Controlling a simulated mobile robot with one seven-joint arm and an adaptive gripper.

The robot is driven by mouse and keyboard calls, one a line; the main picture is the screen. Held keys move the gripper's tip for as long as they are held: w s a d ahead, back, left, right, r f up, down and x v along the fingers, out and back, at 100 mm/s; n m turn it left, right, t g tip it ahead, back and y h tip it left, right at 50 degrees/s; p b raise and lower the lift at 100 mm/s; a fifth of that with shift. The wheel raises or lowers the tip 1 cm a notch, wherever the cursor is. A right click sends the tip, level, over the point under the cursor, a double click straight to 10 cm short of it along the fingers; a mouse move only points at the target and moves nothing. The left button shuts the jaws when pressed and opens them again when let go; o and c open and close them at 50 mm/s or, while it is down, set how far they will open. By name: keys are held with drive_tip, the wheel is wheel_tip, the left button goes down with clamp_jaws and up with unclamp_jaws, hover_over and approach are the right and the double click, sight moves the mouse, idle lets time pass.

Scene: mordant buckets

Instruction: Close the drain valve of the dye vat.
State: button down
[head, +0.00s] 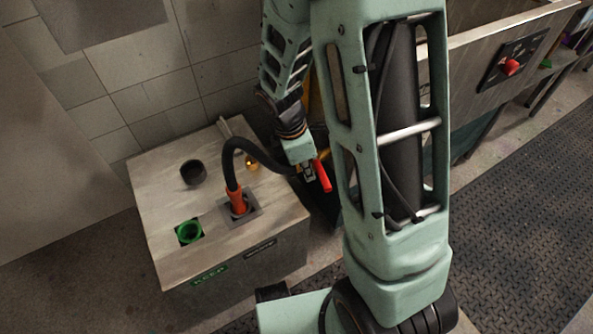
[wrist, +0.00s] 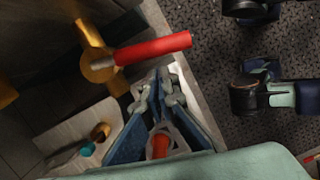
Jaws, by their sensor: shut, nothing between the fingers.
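The drain valve shows in the wrist view as a brass body (wrist: 97,62) with a long red lever handle (wrist: 158,48). The handle points right, roughly across the brass body. In the head view the red handle (head: 324,176) shows just right of my gripper (head: 309,175), and the valve body is hidden there. In the wrist view my gripper (wrist: 158,88) is shut and empty, its fingertips just below the handle in the picture. I cannot tell whether they touch it. The vat is mostly hidden behind my arm, so I cannot make it out clearly.
A grey box (head: 165,262) stands left of my gripper. A black hose (head: 245,145) with an orange plug (head: 238,201) stands in its top, near a green socket (head: 189,232) and a dark round opening (head: 193,172). A red knob (head: 511,66) is on a panel at right.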

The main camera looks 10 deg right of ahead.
sight(322, 175)
drive_tip(key=shift+d+f, duration=0.1)
drive_tip(key=shift+d, duration=0.4)
drive_tip(key=shift+s+d+n+p, duration=0.1)
drive_tip(key=shift+d+n+p, duration=0.7)
drive_tip(key=shift+d, duration=0.4)
drive_tip(key=shift+a, duration=0.1)
